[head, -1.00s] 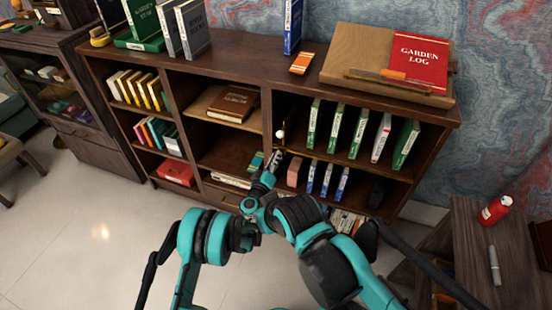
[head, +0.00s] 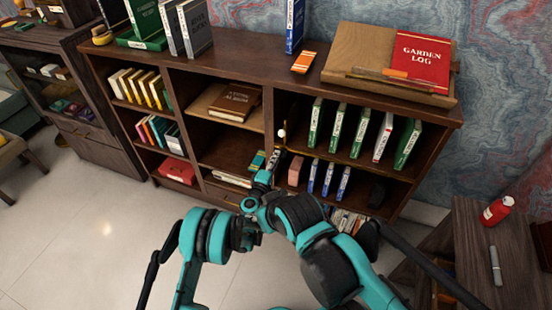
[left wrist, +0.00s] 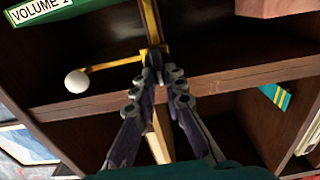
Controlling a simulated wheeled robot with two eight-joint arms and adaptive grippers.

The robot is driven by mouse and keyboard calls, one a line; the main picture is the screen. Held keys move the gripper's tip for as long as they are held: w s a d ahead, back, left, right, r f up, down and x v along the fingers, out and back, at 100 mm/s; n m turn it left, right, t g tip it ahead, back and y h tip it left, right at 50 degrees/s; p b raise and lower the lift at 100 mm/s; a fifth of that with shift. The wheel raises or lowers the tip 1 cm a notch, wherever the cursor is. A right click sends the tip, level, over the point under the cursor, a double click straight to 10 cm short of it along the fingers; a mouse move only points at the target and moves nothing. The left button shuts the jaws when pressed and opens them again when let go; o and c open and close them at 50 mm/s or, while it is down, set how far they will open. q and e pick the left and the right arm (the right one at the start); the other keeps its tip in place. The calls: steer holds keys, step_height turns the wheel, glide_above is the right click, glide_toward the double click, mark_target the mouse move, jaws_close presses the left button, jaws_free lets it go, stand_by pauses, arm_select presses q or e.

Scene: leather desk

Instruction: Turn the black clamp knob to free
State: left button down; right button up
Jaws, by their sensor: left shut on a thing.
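My left gripper (head: 272,160) reaches to the middle divider of the bookcase. In the left wrist view its fingers (left wrist: 161,78) are close together at a brass clamp (left wrist: 153,49) on an upright brass rod (left wrist: 151,18). They are shut on a small dark part there, which fits the black clamp knob; the fingers mostly hide it, so its turn angle cannot be read. A brass side arm (left wrist: 112,64) runs left from the clamp to a white ball (left wrist: 76,82). The ball also shows in the head view (head: 282,133). My right gripper is not in view.
The dark bookcase (head: 240,69) surrounds the gripper, with a shelf edge (left wrist: 225,79) close behind the fingers. Green and white books (head: 337,128) stand to the right. A brown book (head: 234,102) lies on the left shelf. The floor (head: 90,225) in front is clear.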

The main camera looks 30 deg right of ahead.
arm_select(q)
steer(key=shift+n, duration=0.3)
steer(key=c, duration=1.6)
jaws_free()
